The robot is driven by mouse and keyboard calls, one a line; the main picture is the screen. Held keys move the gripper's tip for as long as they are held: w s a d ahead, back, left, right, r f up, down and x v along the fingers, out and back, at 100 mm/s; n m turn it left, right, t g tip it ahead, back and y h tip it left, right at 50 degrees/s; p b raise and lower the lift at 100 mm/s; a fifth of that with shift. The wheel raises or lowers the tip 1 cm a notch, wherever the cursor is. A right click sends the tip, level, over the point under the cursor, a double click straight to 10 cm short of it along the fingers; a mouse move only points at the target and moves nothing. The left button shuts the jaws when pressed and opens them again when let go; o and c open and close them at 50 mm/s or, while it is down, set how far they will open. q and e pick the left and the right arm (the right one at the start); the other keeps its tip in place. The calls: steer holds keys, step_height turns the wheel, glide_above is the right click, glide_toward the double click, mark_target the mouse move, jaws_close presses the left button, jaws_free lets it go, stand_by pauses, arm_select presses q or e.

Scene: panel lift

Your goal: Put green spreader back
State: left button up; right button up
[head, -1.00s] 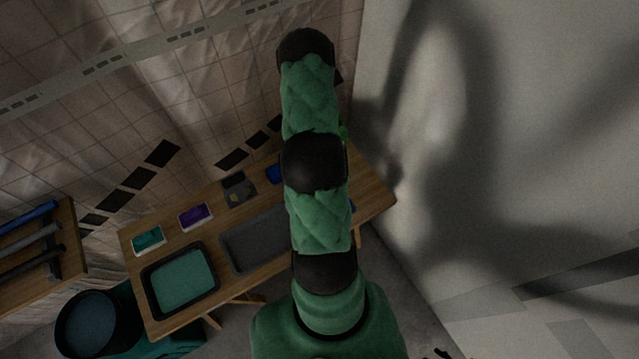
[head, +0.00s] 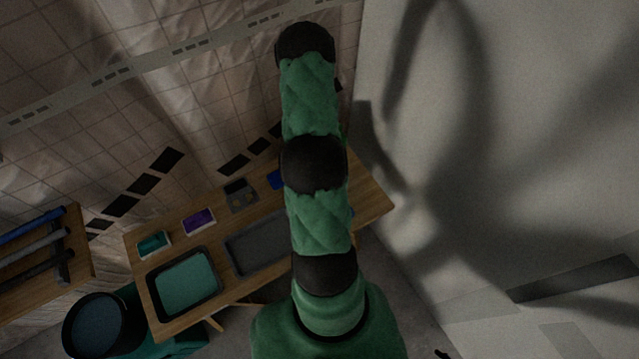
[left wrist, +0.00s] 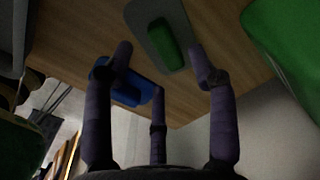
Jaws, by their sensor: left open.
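In the left wrist view, my left gripper (left wrist: 160,62) is open, its purple fingers spread with nothing between them. A green block-like piece, which may be the green spreader's grip (left wrist: 164,44), lies on a grey plate or holder (left wrist: 146,14) on the wooden table, just beyond the fingertips. I cannot tell whether any finger touches it. A blue item (left wrist: 130,92) lies on the table behind the fingers. In the head view, my green arm hides the table's right part, and I cannot make out the spreader or left gripper there.
The wooden table (head: 375,198) holds a green paint tray (head: 185,284), a grey tray (head: 262,243), a teal tub (head: 154,244), a purple tub (head: 199,222) and a dark holder (head: 240,195). A bucket (head: 98,324) and a roller shelf (head: 82,268) stand left. A pale wall (head: 540,120) rises right.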

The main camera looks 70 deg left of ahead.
arm_select(q)
step_height(320, 180, up, 7)
steer(key=p, duration=0.4)
steer(key=w+d+f+n+t+h, duration=0.1)
steer(key=w+d+f+h, duration=0.1)
steer(key=w+d, duration=0.75)
steer(key=w+d+f+n+t+h, duration=0.1)
steer(key=w+d+f, duration=0.1)
steer(key=w+d, duration=0.75)
steer(key=s+d+n+g+h, duration=0.1)
steer(key=s+d, duration=0.1)
steer(key=d, duration=2.1)
steer(key=shift+d+n+g, duration=0.3)
steer(key=shift+d+n, duration=0.1)
